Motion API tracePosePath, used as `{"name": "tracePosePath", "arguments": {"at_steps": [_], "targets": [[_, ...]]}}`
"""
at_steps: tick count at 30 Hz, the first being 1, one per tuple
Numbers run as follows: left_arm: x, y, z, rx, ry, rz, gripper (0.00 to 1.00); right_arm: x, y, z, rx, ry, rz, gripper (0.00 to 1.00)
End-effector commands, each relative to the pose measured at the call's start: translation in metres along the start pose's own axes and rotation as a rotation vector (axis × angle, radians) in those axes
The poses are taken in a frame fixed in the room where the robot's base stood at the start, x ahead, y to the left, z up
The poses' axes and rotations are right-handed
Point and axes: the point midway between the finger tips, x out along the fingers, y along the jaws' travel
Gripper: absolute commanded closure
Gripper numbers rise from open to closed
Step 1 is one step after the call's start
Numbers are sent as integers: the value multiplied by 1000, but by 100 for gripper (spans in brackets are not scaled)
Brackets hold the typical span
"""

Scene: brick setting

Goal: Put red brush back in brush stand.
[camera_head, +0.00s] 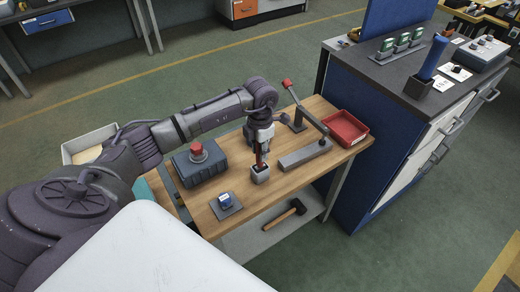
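The red brush (258,158) is a thin red upright shape under my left gripper (262,147). My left gripper points down and appears shut on the brush; its fingers hide much of it. The brush stand (260,175) is a small dark box with a lighter rim on the wooden table, right below the gripper. The brush's lower end meets the stand's opening; I cannot tell how deep it sits. My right gripper is not in view.
On the wooden table (240,187) are a dark case with a red knob (198,168), a blue item on a dark pad (225,203), a grey lever fixture (305,155) and a red tray (345,128). A hammer (285,214) lies on the lower shelf. A blue cabinet (350,130) stands right.

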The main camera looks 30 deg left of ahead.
Motion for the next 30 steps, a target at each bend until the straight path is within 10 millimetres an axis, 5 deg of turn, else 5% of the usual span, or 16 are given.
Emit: {"name": "tracePosePath", "arguments": {"at_steps": [3,15,30], "targets": [[-1,0,0,0,0,0,51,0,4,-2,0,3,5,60],[-9,1,1,0,-2,2,51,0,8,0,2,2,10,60],[-106,0,1,0,-5,2,51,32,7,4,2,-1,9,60]]}}
